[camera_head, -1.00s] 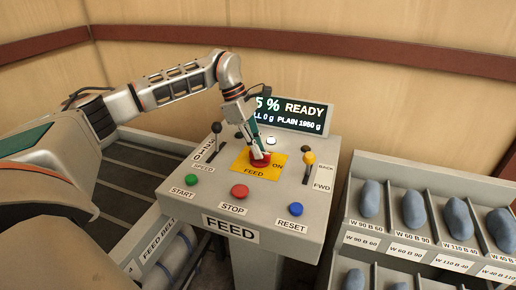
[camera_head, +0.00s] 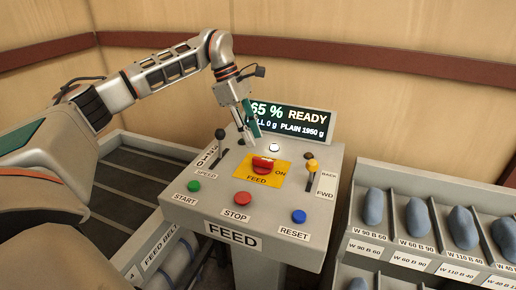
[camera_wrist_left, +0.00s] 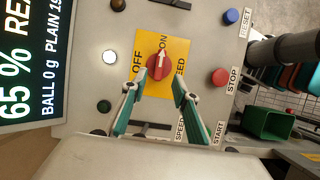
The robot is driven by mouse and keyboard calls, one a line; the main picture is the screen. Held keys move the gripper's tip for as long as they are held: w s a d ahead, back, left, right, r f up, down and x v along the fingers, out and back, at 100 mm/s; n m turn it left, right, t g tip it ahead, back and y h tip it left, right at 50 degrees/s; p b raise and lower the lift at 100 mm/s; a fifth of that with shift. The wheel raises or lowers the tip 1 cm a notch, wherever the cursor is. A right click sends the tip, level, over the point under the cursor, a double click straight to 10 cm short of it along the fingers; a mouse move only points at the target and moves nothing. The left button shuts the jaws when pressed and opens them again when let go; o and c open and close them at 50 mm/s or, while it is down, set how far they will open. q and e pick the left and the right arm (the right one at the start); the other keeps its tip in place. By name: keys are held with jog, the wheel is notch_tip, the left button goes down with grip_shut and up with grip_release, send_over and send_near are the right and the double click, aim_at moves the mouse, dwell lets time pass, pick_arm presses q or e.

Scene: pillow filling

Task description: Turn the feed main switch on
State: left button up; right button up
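The feed main switch is a red rotary knob (camera_head: 263,163) on a yellow plate (camera_head: 243,171) marked OFF, ON and FEED, in the middle of the sloping console. In the left wrist view the knob (camera_wrist_left: 158,67) shows a white pointer directed towards the ON label. My left gripper (camera_head: 248,137) is above and behind the knob, apart from it. In the left wrist view its two teal fingers (camera_wrist_left: 152,95) are spread, with nothing between them. My right gripper is not in view.
The console carries green START (camera_head: 194,186), red STOP (camera_head: 242,198) and blue RESET (camera_head: 299,216) buttons, plus a black lever (camera_head: 219,134) and a yellow-knobbed lever (camera_head: 312,165). A display (camera_head: 290,118) reads 65 % READY. A rack (camera_head: 432,215) of blue-grey pieces stands right.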

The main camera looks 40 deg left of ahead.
pick_arm(q)
jog(key=shift+v, duration=2.25)
